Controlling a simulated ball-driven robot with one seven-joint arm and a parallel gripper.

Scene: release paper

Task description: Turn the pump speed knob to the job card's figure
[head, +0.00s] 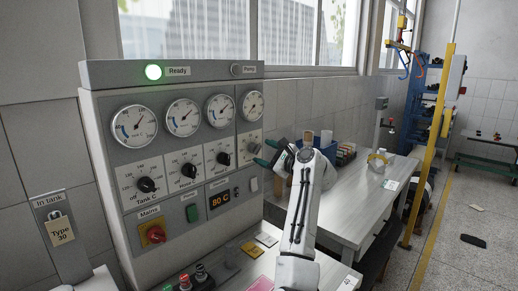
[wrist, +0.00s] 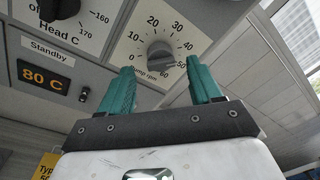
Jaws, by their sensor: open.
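The pump speed knob (wrist: 160,54) is a grey round knob with a raised grip on a white dial plate marked "Pump rpm" in the wrist view. Its scale runs from 0 to 60; I cannot tell exactly which figure it points at. In the head view the knob (head: 254,147) is small, at the panel's right end. My gripper (wrist: 164,88) has two green fingers, spread and empty, one on each side below the knob, not closed on it. In the head view my gripper (head: 268,152) is just right of the dial plate. I cannot make out a readable job card.
The grey control panel (head: 170,70) carries several gauges and black knobs (head: 146,185). An orange display (wrist: 46,78) reads 80 C. A red mains switch (head: 153,234) sits low. Cards (head: 252,250) lie on the ledge. A bench (head: 365,205) stands to the right.

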